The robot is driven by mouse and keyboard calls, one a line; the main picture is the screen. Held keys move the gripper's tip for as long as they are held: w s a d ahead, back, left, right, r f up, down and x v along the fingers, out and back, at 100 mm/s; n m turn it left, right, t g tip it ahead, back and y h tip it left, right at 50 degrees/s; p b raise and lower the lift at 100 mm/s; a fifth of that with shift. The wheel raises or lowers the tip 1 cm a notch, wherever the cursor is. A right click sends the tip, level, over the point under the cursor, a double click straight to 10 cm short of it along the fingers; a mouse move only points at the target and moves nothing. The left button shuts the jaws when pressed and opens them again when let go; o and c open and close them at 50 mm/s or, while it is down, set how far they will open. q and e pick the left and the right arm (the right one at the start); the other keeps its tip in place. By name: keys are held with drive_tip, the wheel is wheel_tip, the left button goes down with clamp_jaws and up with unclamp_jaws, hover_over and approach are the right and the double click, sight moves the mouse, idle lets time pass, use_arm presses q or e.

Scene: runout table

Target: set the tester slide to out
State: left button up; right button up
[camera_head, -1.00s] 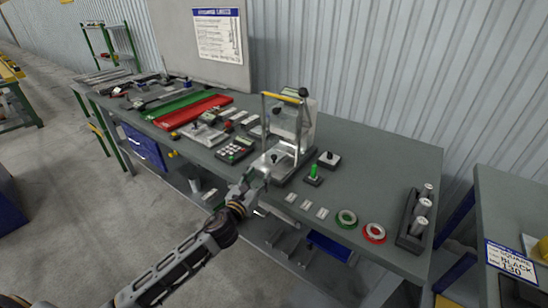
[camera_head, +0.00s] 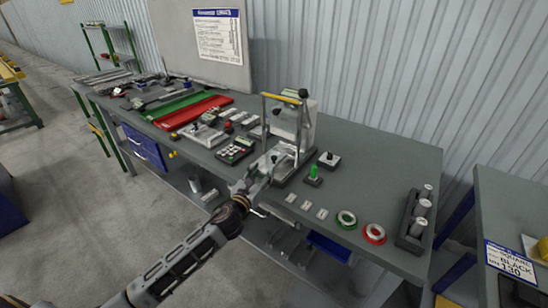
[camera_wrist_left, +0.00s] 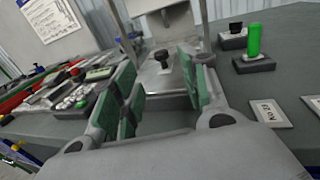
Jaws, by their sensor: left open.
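The tester (camera_head: 306,122) stands on the table, a metal frame with a yellow-topped bar and a clear panel. Its slide is a flat silver plate with a black knob (camera_wrist_left: 161,57) in the left wrist view, low at the front of the frame. My left gripper (camera_head: 263,170) is at the table's front edge, just in front of the tester. In the left wrist view its green-padded fingers (camera_wrist_left: 163,88) are open and empty, with the knob beyond them, between the fingers in the picture. The slide is partly hidden by the gripper in the head view. My right gripper is not in view.
A green plunger (camera_head: 314,173) and a black-knobbed block (camera_head: 329,160) stand right of the tester. A keypad unit (camera_head: 235,151) lies left. Small label plates (camera_head: 306,205) and green and red rings lie along the front edge. The table's back right is clear.

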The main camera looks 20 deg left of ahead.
sight(273, 159)
use_arm(q)
drive_tip(key=shift+w+d, duration=0.25)
drive_tip(key=shift+w, duration=1.55)
drive_tip(key=shift+w+d, duration=0.2)
drive_tip(key=shift+w, duration=1.65)
drive_tip(key=shift+w+d, duration=0.25)
drive_tip(key=shift+w, duration=1.55)
drive_tip(key=shift+c, duration=0.4)
clamp_jaws()
